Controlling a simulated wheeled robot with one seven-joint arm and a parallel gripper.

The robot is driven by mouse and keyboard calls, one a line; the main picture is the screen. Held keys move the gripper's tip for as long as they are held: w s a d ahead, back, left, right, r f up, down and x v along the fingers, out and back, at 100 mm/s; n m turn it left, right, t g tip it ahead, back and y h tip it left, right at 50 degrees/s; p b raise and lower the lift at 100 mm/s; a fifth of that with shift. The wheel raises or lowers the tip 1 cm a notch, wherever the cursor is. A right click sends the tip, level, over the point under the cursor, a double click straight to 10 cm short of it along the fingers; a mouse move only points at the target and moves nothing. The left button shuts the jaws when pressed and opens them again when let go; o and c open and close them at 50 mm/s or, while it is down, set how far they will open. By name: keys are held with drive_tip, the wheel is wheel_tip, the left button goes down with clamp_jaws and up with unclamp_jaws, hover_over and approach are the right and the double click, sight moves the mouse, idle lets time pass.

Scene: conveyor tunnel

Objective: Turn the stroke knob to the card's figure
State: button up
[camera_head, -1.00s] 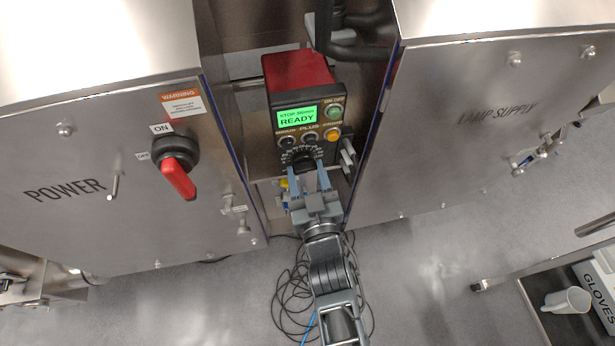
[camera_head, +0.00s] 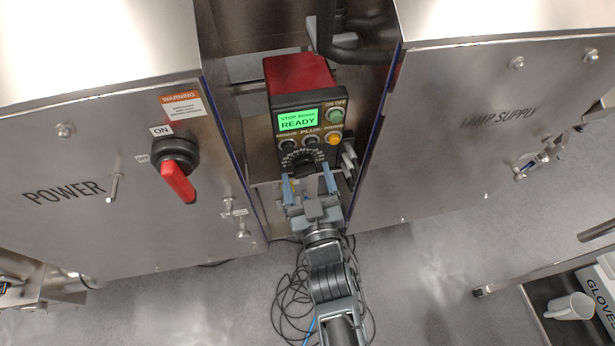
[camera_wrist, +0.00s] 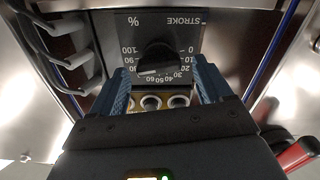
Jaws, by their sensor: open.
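The stroke knob (camera_wrist: 158,57) is a black knob with a raised grip bar on a dial marked in percent, upside down in the wrist view. The bar lies nearly level there; I cannot tell which figure it points to. In the head view the knob (camera_head: 303,167) is low on the red-and-black pump unit (camera_head: 300,75). My gripper (camera_wrist: 164,72) is open, its blue fingers apart on either side of the knob, with gaps visible. It also shows in the head view (camera_head: 308,178). I see no card that I can identify.
The unit's green display (camera_head: 298,120) reads READY, with several buttons below and beside it. Steel cabinets flank it: POWER with a red switch (camera_head: 177,180) on the left, LAMP SUPPLY (camera_head: 498,118) on the right. Grey connectors (camera_head: 348,158) stick out right of the knob. Cables lie on the floor.

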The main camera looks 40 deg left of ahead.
drive_tip(key=v, duration=0.7)
drive_tip(key=shift+s+d+p, duration=0.2)
drive_tip(key=shift+d+p, duration=0.05)
drive_tip(key=shift+p, duration=0.15)
